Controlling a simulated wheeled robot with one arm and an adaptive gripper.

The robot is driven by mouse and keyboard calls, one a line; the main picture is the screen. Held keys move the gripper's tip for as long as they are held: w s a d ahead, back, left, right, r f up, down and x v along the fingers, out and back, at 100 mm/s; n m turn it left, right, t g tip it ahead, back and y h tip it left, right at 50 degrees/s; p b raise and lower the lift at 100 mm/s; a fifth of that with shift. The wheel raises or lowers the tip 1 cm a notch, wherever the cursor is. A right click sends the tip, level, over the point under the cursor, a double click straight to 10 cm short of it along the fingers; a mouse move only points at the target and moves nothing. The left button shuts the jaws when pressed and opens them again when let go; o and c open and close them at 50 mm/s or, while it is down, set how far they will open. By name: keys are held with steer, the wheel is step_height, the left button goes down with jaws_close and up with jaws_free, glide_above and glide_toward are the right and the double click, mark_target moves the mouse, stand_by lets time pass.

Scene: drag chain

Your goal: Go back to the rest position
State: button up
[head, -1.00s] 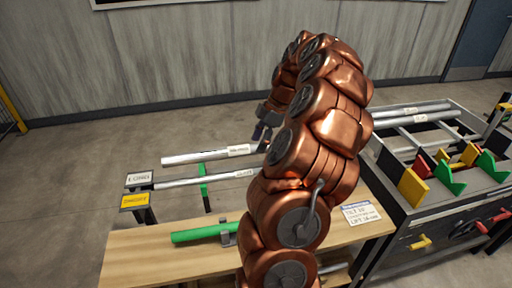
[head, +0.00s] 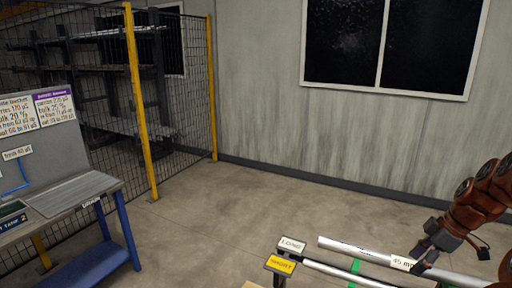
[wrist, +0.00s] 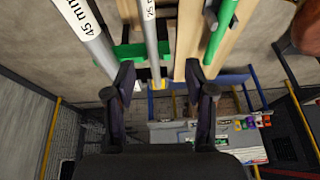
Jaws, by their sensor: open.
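My copper arm enters at the right edge of the head view, with my dark gripper (head: 432,248) in front of the silver tube marked 45 mm (head: 350,248). In the wrist view my gripper (wrist: 160,78) has its two dark fingers spread apart, with nothing clamped between them. The 45 mm tube (wrist: 85,30) runs at upper left there. A thinner grey tube (wrist: 150,35) lies beyond the gap between the fingers. The distance from fingers to tubes is hard to tell.
A LONG sign (head: 291,245) and a yellow SHORT sign (head: 281,265) stand at the tube ends. A blue-legged bench (head: 80,200) and a yellow-posted mesh fence (head: 185,100) are at left. The floor (head: 210,225) between is clear. A green rod (wrist: 221,30) shows in the wrist view.

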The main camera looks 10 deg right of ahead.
steer(key=s+a+r+m+g+h, duration=0.1)
steer(key=s+a+r, duration=0.1)
steer(key=a, duration=0.9)
steer(key=s+a+r+m+g, duration=0.1)
steer(key=s+a+r+m, duration=0.1)
steer(key=a, duration=1)
steer(key=s+a+f+m+g+h, duration=0.1)
steer(key=s+a+f+m, duration=0.1)
steer(key=s, duration=0.7)
steer(key=s+a+f+m+g+h, duration=0.1)
steer(key=s+a+f+m, duration=0.2)
steer(key=s+a+m, duration=0.2)
steer(key=s+a, duration=0.2)
steer(key=s, duration=0.2)
steer(key=shift+s+h, duration=0.15)
steer(key=shift+h, duration=0.25)
steer(key=shift+c, duration=0.2)
steer(key=shift+c, duration=0.9)
steer(key=shift+d, duration=0.1)
steer(key=shift+c, duration=0.2)
